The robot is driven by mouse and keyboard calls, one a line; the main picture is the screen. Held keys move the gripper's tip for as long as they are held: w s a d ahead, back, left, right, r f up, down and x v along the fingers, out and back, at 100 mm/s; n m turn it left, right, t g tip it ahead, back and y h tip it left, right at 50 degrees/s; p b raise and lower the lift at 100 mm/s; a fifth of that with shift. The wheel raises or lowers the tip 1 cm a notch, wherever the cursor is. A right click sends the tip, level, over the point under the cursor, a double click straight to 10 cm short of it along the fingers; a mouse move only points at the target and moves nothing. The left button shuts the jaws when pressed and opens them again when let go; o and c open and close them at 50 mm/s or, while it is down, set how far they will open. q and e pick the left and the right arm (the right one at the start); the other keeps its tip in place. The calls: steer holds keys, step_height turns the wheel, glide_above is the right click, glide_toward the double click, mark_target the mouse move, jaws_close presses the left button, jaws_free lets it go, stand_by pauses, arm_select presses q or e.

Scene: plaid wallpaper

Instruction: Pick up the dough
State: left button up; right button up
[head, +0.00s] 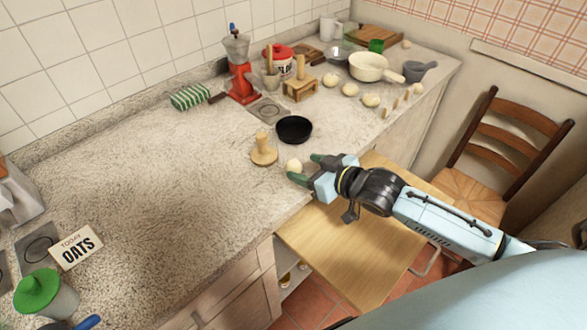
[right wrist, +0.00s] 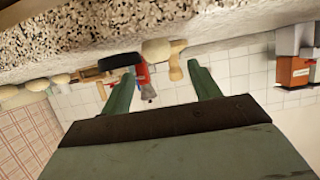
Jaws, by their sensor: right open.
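A small pale dough ball (head: 294,165) lies on the speckled counter near its front edge. It also shows in the right wrist view (right wrist: 156,50), beyond the gap between the fingers. My right gripper (head: 306,168) reaches in from the right, low at the counter edge, with its green fingers apart and the ball just in front of the tips. In the wrist view my right gripper (right wrist: 160,73) has nothing between its fingers. Several more dough pieces (head: 350,89) lie farther back on the counter. My left gripper is not in view.
A wooden press (head: 263,152) and a black pan (head: 294,130) stand close behind the ball. A pulled-out wooden board (head: 350,245) lies below my right arm. A chair (head: 500,150) stands at right. The counter's left middle is clear.

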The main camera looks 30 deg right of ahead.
mark_target(294, 169)
steer(key=shift+w, duration=0.2)
steer(key=shift+w+a+f, duration=0.1)
steer(key=shift+w+f, duration=0.1)
steer(key=shift+w, duration=0.05)
steer(key=x, duration=0.4)
steer(key=shift+w+f+b, duration=0.1)
steer(key=shift+f+b, duration=0.1)
steer(key=shift+b, duration=0.15)
steer(key=shift+w+f, duration=0.1)
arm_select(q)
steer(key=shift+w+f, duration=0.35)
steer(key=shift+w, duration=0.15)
arm_select(e)
steer(key=shift+c, duration=0.4)
steer(key=c, duration=1)
